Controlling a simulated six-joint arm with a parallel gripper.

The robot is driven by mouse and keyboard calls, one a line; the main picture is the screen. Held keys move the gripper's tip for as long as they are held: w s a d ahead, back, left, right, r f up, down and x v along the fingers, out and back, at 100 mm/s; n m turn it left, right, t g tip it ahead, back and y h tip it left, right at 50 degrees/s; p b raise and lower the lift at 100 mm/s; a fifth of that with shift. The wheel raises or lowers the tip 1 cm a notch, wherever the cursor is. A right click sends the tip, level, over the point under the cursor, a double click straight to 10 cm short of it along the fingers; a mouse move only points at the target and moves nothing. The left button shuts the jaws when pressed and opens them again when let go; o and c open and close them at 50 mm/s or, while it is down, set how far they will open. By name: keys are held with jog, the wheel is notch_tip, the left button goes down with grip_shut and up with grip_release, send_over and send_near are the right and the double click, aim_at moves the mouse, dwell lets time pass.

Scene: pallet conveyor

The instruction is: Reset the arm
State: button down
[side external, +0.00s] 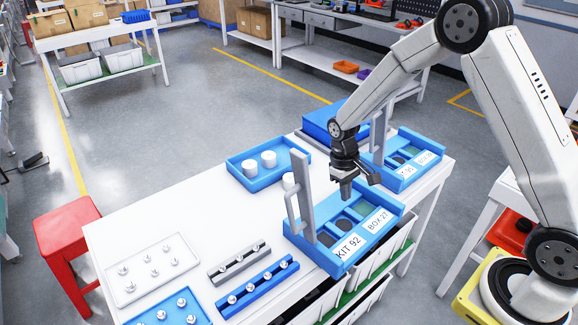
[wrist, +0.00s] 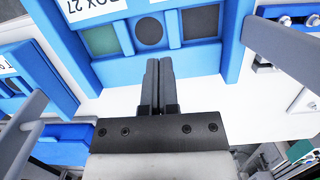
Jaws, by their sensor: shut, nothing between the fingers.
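My gripper (side external: 346,190) is shut and empty, pointing down above the back edge of a blue kit box (side external: 337,262) labelled "KIT 92" and "BOX 27". In the wrist view my gripper (wrist: 160,65) shows its two fingers together, with the blue box (wrist: 203,58) beyond them. That box has an upright grey handle and several compartments with dark and greenish floors. My arm reaches in from the right, bent over the white table (side external: 180,225).
A second labelled blue box (side external: 405,183) stands behind, to the right. A blue tray (side external: 262,182) holds white cylinders. A blue rail (side external: 258,287), a grey rail (side external: 240,262) and a white plate (side external: 150,290) carry small metal parts. A red stool (side external: 70,225) stands left. The table's left middle is clear.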

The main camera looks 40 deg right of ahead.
jog(key=s+a+r+t, duration=0.2)
jog(key=s+r, duration=0.2)
jog(key=s, duration=0.2)
jog(key=s+a+r+t, duration=0.2)
jog(key=s+r, duration=0.3)
jog(key=s, duration=0.2)
jog(key=shift+r+t, duration=0.15)
jog(key=shift+t, duration=0.15)
